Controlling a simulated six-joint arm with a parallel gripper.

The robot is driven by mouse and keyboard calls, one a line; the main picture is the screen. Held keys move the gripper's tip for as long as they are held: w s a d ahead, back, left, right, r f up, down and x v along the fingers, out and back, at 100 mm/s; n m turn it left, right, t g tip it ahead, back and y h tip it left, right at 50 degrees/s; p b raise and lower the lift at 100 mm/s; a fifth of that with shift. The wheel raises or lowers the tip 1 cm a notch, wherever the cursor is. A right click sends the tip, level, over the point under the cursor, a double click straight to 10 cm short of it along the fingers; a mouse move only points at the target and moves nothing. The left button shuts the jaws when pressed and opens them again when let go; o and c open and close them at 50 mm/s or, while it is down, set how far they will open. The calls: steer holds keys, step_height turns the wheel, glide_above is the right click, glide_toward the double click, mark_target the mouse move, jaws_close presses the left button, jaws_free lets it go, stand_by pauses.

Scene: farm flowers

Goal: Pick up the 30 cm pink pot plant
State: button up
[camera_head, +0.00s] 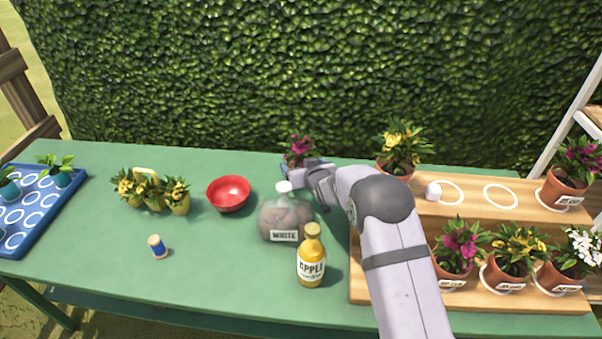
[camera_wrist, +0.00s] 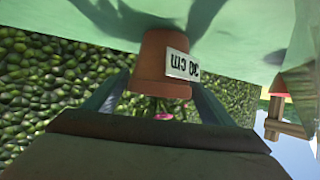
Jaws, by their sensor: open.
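A plant with pink flowers (camera_head: 300,147) stands at the back of the green table, partly hidden behind my gripper (camera_head: 303,178). In the wrist view its terracotta pot (camera_wrist: 160,58) appears upside down, with a white label reading 30 cm. A small pink bloom (camera_wrist: 163,116) shows below the pot rim in that view. My gripper (camera_wrist: 162,90) is open, with one finger on each side of the pot's rim end in the picture. I cannot tell whether either finger touches it.
A bag labelled WHITE (camera_head: 284,220) and a yellow bottle (camera_head: 311,262) stand in front of my gripper. A red bowl (camera_head: 228,194) is to the left. A wooden stepped stand (camera_head: 420,208) with several potted plants fills the right. A leafy hedge (camera_head: 300,70) rises behind.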

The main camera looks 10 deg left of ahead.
steer(key=c, duration=0.8)
steer(key=shift+w+r, duration=0.1)
steer(key=c, duration=0.3)
steer(key=shift+r, duration=0.1)
step_height(320, 180, up, 10)
steer(key=shift+f, duration=0.1)
